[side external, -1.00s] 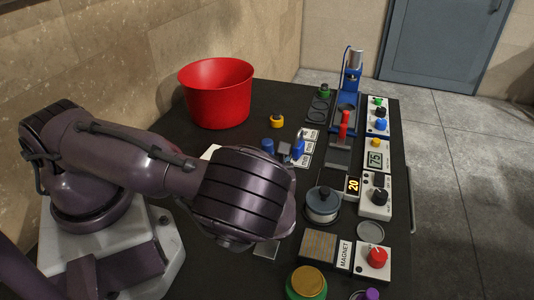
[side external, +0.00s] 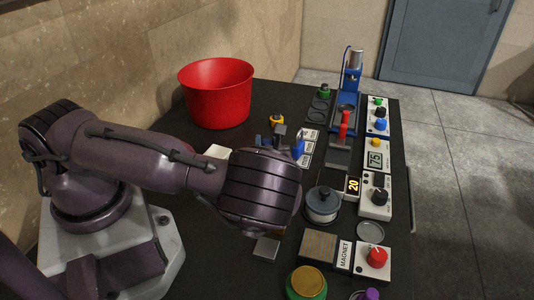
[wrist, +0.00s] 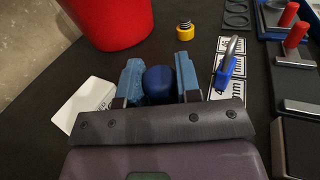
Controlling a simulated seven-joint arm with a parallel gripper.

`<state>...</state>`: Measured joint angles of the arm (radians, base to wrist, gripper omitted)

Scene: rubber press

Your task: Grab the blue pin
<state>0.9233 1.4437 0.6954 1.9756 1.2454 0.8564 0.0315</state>
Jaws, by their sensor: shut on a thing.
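The blue pin (wrist: 158,84) is dark blue with a rounded top. In the wrist view it stands between the two blue-grey fingers of my gripper (wrist: 158,80), which are shut on it. Its lower part is hidden by the gripper body. In the side view my gripper (side external: 272,137) is low at the table, just right of the red bucket, and the pin is mostly hidden by the fingers and wrist.
The red bucket (side external: 215,97) stands behind and left. A yellow-and-black knob piece (wrist: 185,34) lies close beyond the gripper.

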